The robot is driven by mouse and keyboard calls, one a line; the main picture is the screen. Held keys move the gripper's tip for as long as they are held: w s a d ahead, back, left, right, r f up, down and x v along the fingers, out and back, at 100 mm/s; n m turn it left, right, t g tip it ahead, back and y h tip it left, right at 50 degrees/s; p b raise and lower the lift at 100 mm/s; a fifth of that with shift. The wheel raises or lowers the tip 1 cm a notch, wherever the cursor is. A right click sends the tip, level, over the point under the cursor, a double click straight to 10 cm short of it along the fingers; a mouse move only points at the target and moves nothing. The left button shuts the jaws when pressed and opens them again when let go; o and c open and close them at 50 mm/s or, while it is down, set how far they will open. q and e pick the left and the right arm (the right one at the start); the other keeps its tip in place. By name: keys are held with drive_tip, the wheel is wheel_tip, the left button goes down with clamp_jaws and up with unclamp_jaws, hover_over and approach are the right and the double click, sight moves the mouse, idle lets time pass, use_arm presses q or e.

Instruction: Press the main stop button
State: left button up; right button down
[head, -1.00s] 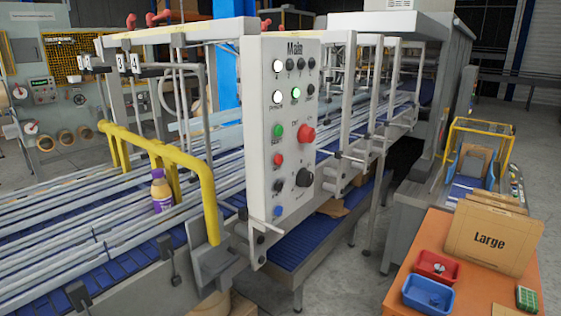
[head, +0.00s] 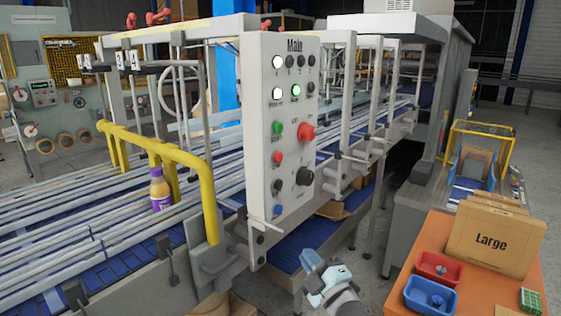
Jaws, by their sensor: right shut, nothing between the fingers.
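The control panel (head: 284,195) marked "Main" stands upright in the middle of the head view. A small red button (head: 277,159) sits on its left column, below a green button (head: 278,128). A larger red mushroom-shaped button (head: 306,132) projects on the right column, above a black knob (head: 304,176). The small labels by the buttons are too blurred to read. My right gripper (head: 311,259) is at the bottom centre, below and a little right of the panel, apart from it. It is shut and empty. My left gripper is out of view.
The conveyor (head: 60,232) with a yellow guard rail (head: 160,150) runs behind and left of the panel; a purple-labelled bottle (head: 159,190) stands on it. An orange table (head: 460,295) at lower right bears a red bin (head: 438,267), a blue bin (head: 430,296) and "Large" cardboard (head: 490,242).

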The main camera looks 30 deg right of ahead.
sight(278, 157)
drive_tip(key=d+r+n+t, duration=0.2)
drive_tip(key=r+n, duration=0.1)
drive_tip(key=r, duration=0.7)
drive_tip(key=d+r+n+t, duration=0.2)
drive_tip(key=r+n+t, duration=0.1)
drive_tip(key=r, duration=0.7)
drive_tip(key=shift+w+d+n+b, duration=0.2)
drive_tip(key=shift+d+n+b, duration=0.2)
drive_tip(key=shift+n, duration=0.3)
drive_tip(key=w+a+b, duration=0.1)
drive_tip(key=w+a, duration=0.2)
drive_tip(key=w, duration=0.5)
drive_tip(key=shift+a, duration=0.25)
drive_tip(key=shift+w+f, duration=0.1)
drive_tip(key=shift+w, duration=0.1)
drive_tip(key=shift+w+a+b, duration=0.15)
drive_tip(key=shift+w+b, duration=0.15)
